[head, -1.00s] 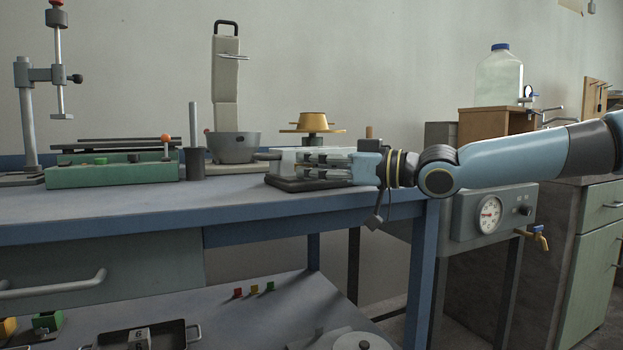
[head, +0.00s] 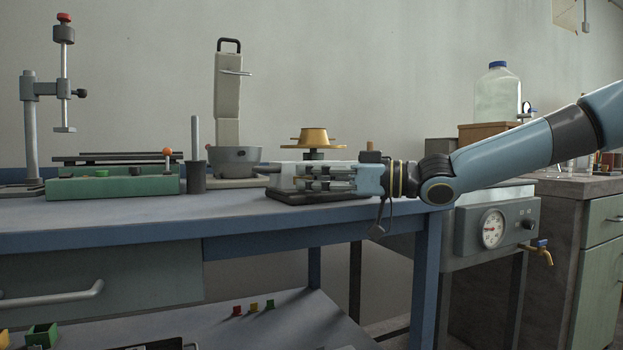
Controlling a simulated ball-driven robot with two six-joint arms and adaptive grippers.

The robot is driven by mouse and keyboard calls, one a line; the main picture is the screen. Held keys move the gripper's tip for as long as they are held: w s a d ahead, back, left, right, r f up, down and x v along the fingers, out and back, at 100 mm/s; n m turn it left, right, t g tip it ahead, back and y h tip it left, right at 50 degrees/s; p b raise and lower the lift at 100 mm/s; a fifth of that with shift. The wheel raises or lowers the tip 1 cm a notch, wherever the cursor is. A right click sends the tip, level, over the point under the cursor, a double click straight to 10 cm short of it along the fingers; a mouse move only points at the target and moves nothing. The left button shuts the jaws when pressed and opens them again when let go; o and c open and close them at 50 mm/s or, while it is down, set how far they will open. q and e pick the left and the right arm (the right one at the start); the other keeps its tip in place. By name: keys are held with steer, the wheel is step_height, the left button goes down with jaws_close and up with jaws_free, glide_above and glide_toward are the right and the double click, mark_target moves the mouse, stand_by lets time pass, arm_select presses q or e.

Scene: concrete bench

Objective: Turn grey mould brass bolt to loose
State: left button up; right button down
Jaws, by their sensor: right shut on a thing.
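The grey mould (head: 285,181) is a pale block on a dark base plate (head: 320,197) near the right end of the blue bench. A dark rod sticks out of its left side. My right gripper (head: 301,178) lies level across the front of the mould, its fingers pointing left. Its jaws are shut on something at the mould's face. The brass bolt itself is hidden by the fingers, so its angle cannot be told. My left gripper is out of view.
A brass disc-shaped part (head: 314,137) stands behind the mould. A grey pot (head: 235,157), a dark cup with a rod (head: 196,180) and a green fixture (head: 115,185) stand to the left. The bench front is clear. A gauge box (head: 492,227) is at the right.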

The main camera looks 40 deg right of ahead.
steer(key=c, duration=1.5)
jaws_free()
